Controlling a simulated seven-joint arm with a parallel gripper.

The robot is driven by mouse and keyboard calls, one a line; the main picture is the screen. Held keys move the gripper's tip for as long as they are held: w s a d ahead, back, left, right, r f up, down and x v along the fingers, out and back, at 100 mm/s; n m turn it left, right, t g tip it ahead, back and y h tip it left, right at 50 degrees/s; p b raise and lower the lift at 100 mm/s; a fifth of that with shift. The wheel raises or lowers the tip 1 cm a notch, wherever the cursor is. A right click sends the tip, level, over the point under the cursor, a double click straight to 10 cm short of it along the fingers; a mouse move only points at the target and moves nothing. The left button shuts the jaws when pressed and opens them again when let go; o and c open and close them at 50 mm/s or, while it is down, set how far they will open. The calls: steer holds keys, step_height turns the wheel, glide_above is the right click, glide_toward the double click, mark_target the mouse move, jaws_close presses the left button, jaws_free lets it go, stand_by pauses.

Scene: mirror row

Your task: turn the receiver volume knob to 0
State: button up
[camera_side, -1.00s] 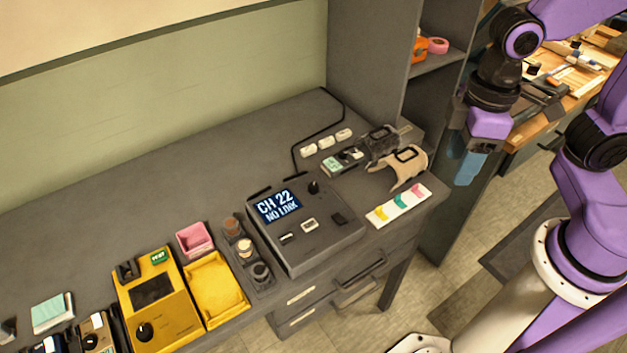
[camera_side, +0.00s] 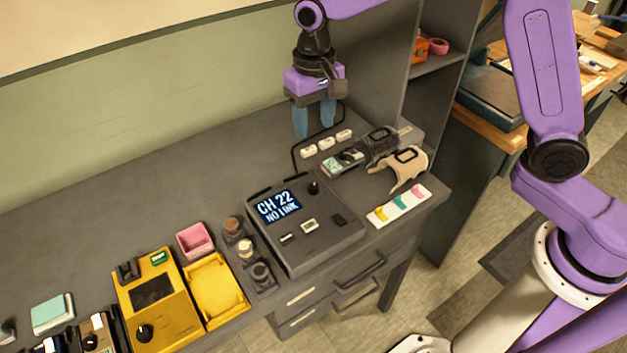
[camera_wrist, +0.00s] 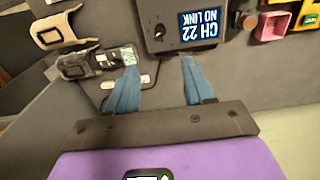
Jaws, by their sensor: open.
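The receiver (camera_side: 317,249) is a dark grey box on the bench. Its blue screen (camera_side: 277,206) reads "CH 22 NO LINK", and it shows upside down in the wrist view (camera_wrist: 203,24). A black knob (camera_side: 314,188) stands upright at the box's back right, beside the screen; it also shows in the wrist view (camera_wrist: 159,31). Its pointer setting is too small to read. My gripper (camera_side: 314,134) has blue fingers, open and empty, above the bench behind the receiver. In the wrist view, my fingers (camera_wrist: 160,62) are apart, with the knob beyond them.
White blocks (camera_side: 327,143) and a dark device with a green screen (camera_side: 343,161) lie right of the gripper. A tan cuff (camera_side: 405,167) and a white strip with coloured tabs (camera_side: 399,206) are further right. The yellow device (camera_side: 157,300) stands left.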

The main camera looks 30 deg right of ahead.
mark_target(314, 186)
step_height(314, 186, down, 18)
steer(key=shift+w+r, duration=0.1)
steer(key=shift+r, duration=0.15)
stand_by(0.4)
jaws_close()
